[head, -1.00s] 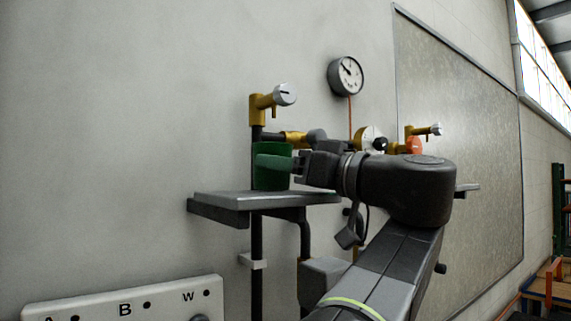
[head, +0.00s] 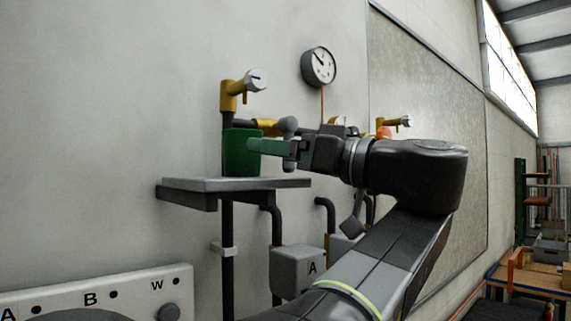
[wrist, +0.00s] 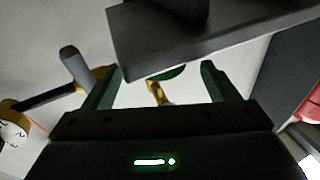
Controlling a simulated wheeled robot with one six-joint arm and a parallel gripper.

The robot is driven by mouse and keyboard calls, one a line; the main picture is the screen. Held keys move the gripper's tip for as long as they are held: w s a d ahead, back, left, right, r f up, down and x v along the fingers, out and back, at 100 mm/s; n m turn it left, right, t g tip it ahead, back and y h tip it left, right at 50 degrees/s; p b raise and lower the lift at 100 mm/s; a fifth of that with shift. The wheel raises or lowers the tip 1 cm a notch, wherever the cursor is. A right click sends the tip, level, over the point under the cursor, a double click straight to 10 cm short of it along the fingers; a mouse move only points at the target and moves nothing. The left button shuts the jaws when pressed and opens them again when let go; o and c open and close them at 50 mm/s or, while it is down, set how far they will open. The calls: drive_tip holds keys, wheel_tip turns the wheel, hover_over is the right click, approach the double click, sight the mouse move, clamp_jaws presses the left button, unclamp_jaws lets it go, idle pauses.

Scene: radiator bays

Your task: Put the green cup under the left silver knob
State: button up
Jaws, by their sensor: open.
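The green cup (head: 238,155) stands upright on a grey shelf (head: 190,190). It is below the brass fitting with the left silver knob (head: 255,80). My gripper (head: 262,147) is open, to the right of the cup, and its green fingertips barely overlap the cup's right edge in the head view. In the wrist view, which looks upside down, a green sliver of the cup (wrist: 168,73) shows beyond and between the spread fingers of my gripper (wrist: 160,80), apart from them. The shelf (wrist: 190,45) hides part of it there.
A round gauge (head: 319,67) hangs above. A labelled panel (head: 100,295) is at lower left.

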sight(256, 159)
drive_tip(key=b+v, duration=0.1)
drive_tip(key=v, duration=0.6)
idle(0.5)
drive_tip(key=p+x, duration=0.2)
drive_tip(key=x, duration=0.8)
drive_tip(key=shift+w+a+r, duration=0.1)
drive_tip(key=shift+w+a, duration=0.1)
drive_tip(key=shift+a, duration=0.1)
drive_tip(key=shift+w+a+p, duration=0.4)
drive_tip(key=shift+a, duration=0.15)
drive_tip(key=shift+f, duration=0.25)
